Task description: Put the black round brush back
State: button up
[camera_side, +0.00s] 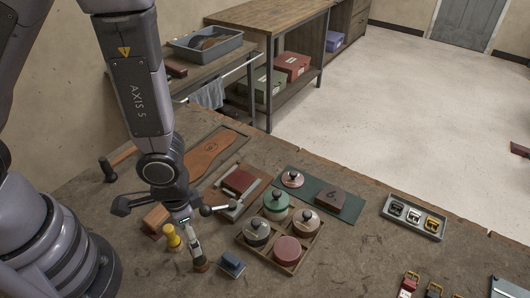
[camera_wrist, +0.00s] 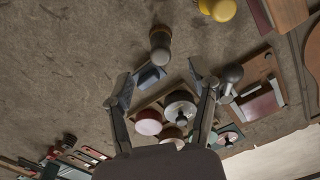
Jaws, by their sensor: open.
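The black round brush (camera_side: 257,232), with a dark knob, appears to sit in the front left of the wooden tray (camera_side: 264,253). A green round brush (camera_side: 276,204), a pinkish round brush (camera_side: 306,223) and a red round piece without a visible knob (camera_side: 287,249) are also in the tray.
A yellow-handled tool (camera_side: 172,238), an upright grey tool (camera_side: 196,252) and a blue block (camera_side: 231,264) stand near my gripper. Behind the tray, a pink knobbed brush (camera_side: 292,179) and a dark block (camera_side: 330,198) rest on a green mat (camera_side: 352,207). Bare bench lies right of the tray.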

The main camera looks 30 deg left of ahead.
notch_tip(320, 180, up, 3)
jog(key=shift+r, duration=0.1)
jog(key=w+a+r+n+t, duration=0.1)
jog(key=w+a+r, duration=0.15)
jog(key=r, duration=0.25)
jog(key=w+a+r+n+t+h, duration=0.1)
jog(key=a+r, duration=0.2)
jog(key=r, duration=0.2)
jog(key=w+a+r+t, duration=0.1)
jog(key=a+r, duration=0.2)
jog(key=r, duration=0.3)
jog(key=s+a+r+n+t+y, duration=0.1)
jog(key=s+a+r+n+t, duration=0.1)
jog(key=s+a+r, duration=0.6)
notch_tip(320, 180, up, 4)
jog(key=shift+s+a+f+n+t, duration=0.25)
jog(key=shift+a+n, duration=0.25)
jog(key=shift+a, duration=0.7)
